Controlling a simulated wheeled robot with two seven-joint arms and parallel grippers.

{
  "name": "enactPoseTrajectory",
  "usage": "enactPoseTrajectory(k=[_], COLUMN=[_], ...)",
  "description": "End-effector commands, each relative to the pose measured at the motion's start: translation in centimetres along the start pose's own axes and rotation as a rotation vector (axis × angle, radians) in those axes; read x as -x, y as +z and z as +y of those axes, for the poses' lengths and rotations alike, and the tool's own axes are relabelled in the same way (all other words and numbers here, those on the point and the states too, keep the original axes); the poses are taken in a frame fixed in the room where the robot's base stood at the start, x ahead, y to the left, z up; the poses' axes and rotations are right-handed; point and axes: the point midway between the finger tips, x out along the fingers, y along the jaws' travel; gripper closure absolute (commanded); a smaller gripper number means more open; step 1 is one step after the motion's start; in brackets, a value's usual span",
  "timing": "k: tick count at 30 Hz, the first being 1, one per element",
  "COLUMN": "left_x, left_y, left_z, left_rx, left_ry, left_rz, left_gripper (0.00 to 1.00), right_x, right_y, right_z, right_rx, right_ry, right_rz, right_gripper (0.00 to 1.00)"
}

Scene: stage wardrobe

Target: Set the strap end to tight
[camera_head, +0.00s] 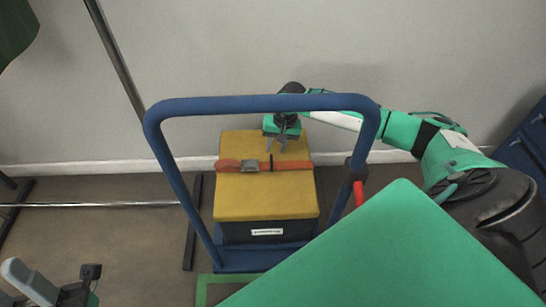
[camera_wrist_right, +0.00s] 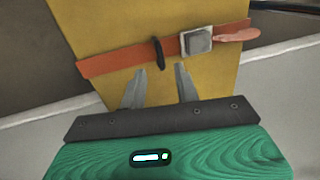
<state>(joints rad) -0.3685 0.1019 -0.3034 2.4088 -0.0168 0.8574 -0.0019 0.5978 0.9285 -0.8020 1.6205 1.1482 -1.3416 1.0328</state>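An orange strap (camera_head: 295,164) runs across the yellow top of a box (camera_head: 265,200). It carries a grey metal buckle (camera_head: 250,166) and a thin black loop (camera_head: 271,161); both also show in the right wrist view, the buckle (camera_wrist_right: 196,42) beside the loop (camera_wrist_right: 158,53). The strap end (camera_wrist_right: 236,35) sticks out past the buckle there. My right gripper (camera_head: 277,147) is over the wall side of the box, open and empty. Its fingers (camera_wrist_right: 159,82) point at the strap near the loop, apart from the buckle and strap end. My left gripper (camera_head: 88,284) is low at the left, far from the box.
The box stands on a blue trolley whose tall tube handle (camera_head: 255,103) arches in front of my right wrist. A red lever (camera_head: 358,192) sits on its right upright. A metal rack (camera_head: 118,60) stands left. A blue cabinet (camera_head: 525,150) is at the right edge. A wall closes the back.

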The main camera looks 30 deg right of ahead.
Motion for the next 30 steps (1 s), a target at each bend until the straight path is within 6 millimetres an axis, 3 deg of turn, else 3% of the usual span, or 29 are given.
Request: enactPoseTrajectory(k=[3, 9, 21, 26, 30], left_x=[0.0, -0.4, -0.6, -0.6, -0.6], left_y=[-0.8, -1.1, -1.1, -1.1, -1.1], left_z=[-0.1, -0.1, -0.1, -0.1, -0.1], left_rx=[-0.007, -0.010, -0.010, -0.009, -0.009], left_ry=[0.009, 0.015, 0.017, 0.017, 0.017], left_rz=[0.076, 0.113, 0.118, 0.118, 0.118], left_gripper=[0.64, 0.64, 0.64, 0.64, 0.64], right_x=[-2.7, -4.9, -5.4, -5.4, -5.4], right_y=[0.0, 0.0, 0.0, 0.0, 0.0], right_z=[0.1, 0.0, 0.0, 0.0, 0.0], right_rx=[0.000, 0.000, 0.000, 0.000, 0.000], right_ry=[0.001, 0.001, 0.001, 0.001, 0.001], right_rz=[-0.001, 0.000, 0.001, 0.001, 0.001], right_gripper=[0.68, 0.68, 0.68, 1.00, 1.00])
